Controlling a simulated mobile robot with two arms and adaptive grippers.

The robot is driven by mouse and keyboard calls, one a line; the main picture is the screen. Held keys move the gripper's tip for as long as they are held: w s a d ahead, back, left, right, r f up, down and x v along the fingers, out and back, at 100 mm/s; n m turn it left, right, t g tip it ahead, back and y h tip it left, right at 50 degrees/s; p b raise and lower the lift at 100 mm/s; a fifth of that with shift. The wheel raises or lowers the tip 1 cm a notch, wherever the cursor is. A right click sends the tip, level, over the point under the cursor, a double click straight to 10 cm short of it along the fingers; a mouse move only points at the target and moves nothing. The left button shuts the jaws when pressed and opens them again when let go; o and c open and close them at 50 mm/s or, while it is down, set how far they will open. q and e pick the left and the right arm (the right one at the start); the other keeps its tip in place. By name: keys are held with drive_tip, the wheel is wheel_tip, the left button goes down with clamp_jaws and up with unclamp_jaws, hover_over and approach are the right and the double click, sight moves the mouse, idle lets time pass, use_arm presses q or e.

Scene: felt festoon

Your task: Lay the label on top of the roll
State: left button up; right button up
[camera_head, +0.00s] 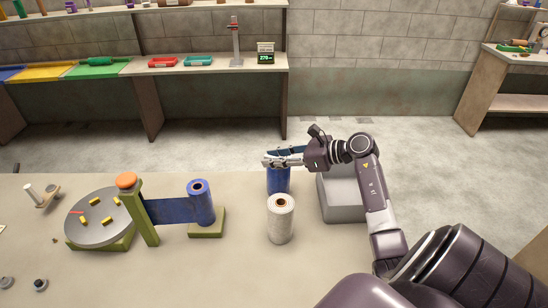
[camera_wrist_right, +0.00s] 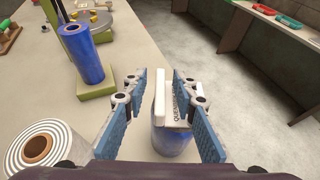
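My right gripper (camera_wrist_right: 162,84) is above a blue roll, which stands upright on the table and shows below it in the head view (camera_head: 279,181) and the right wrist view (camera_wrist_right: 172,143). The white label (camera_wrist_right: 160,98), with dark lettering, is between the gripper's blue fingers, over the roll's top. The fingers stand apart, with a narrow gap beside the label on the left. I cannot tell whether the label touches the roll; the roll's top is mostly hidden. In the head view, the right gripper (camera_head: 268,160) hides most of the label. My left gripper is not in view.
A white roll (camera_head: 281,220) stands just in front of the blue roll. A grey bin (camera_head: 342,196) is to the right. Another blue roll (camera_head: 201,203) stands on a green base at left, beside a grey disc (camera_head: 98,218) and a green post (camera_head: 142,215). The table's front middle is clear.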

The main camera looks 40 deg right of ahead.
drive_tip(key=b+v, duration=0.3)
drive_tip(key=v, duration=0.9)
drive_tip(key=shift+b, duration=0.4)
drive_tip(key=shift+d, duration=0.1)
